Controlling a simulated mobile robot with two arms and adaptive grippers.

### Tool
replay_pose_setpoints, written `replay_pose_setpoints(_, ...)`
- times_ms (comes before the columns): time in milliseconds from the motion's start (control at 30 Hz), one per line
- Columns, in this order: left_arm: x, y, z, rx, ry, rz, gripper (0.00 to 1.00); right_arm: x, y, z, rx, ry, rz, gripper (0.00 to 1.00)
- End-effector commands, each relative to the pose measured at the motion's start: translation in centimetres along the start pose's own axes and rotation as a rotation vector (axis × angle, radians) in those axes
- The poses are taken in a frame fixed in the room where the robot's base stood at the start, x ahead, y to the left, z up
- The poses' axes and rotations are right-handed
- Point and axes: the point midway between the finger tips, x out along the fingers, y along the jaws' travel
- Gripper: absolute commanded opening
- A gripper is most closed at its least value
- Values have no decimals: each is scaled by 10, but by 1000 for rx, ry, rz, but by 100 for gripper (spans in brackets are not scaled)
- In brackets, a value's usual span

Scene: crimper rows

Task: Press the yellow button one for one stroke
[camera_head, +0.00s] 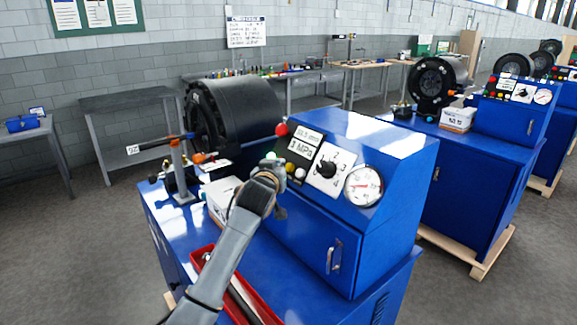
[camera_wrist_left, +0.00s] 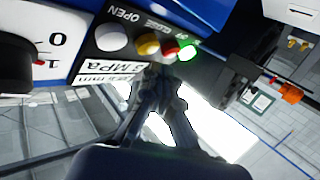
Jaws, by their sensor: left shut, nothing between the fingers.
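The blue crimper cabinet (camera_head: 352,135) has a sloped panel with a row of buttons. The yellow button (camera_head: 290,167) shows just right of my left gripper (camera_head: 273,160) in the head view. In the left wrist view the yellow button (camera_wrist_left: 148,45) sits between a white button (camera_wrist_left: 111,37) and a red one (camera_wrist_left: 169,47), with a lit green one (camera_wrist_left: 187,53) at the end. My left gripper (camera_wrist_left: 158,75) is shut and empty, its tips close below the yellow and red buttons. I cannot tell whether they touch. My right gripper is not in view.
A black dial (camera_head: 327,168) and a round gauge (camera_head: 363,186) lie right of the buttons. A red mushroom button (camera_head: 281,130) stands above them. A red tray (camera_head: 262,307) and a white box (camera_head: 220,194) rest on the blue bench near my left arm.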

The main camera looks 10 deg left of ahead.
Motion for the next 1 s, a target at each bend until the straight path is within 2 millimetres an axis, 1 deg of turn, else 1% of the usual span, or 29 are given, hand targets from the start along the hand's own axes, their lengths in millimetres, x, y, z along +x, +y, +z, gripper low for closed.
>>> replay_pose_setpoints(33, -4, -3, -8, 1, 0, -2, 0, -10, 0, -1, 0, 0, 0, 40)
replay_pose_setpoints(100, -10, -7, -12, 1, 0, -2, 0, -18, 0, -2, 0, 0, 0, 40)
replay_pose_setpoints(300, -23, -17, -21, 0, 0, -1, 0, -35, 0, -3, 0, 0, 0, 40)
replay_pose_setpoints(400, -28, -20, -24, 1, 0, -1, 0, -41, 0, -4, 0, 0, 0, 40)
replay_pose_setpoints(1000, -30, -22, -23, 0, 1, 0, 0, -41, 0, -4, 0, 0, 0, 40)
